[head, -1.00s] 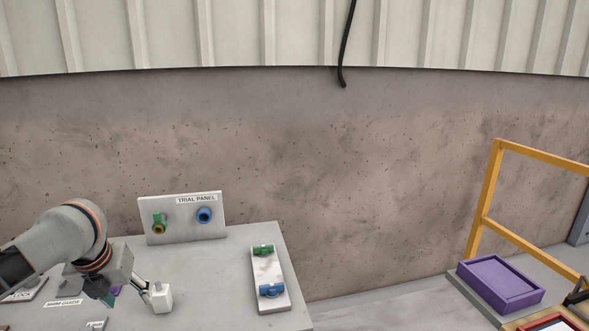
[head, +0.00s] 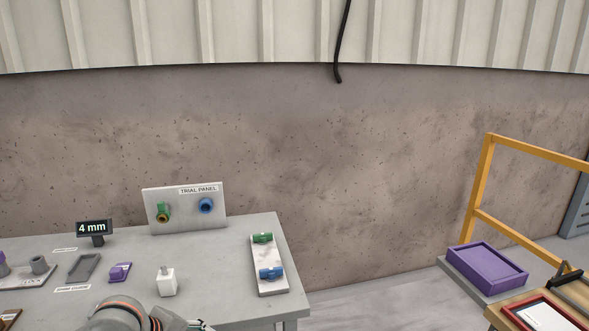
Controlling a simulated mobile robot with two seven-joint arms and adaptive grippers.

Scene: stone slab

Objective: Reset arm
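My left arm comes in at the bottom edge, with its grey, orange-ringed links low in front of the table. Only a small part of my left gripper (head: 200,325) shows, cut off by the bottom edge. Its fingertips are hidden, so I cannot tell whether it is open or shut. A white block with a small peg on top (head: 167,283) stands upright on the grey table (head: 215,285), apart from the arm. My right gripper is not in view.
A trial panel (head: 185,220) with green and blue fittings stands at the table's back. A plate (head: 268,287) with green and blue parts lies at the right. A 4 mm display (head: 95,228), grey tray (head: 84,268) and purple piece (head: 120,272) are left. A purple tray (head: 487,270) sits far right.

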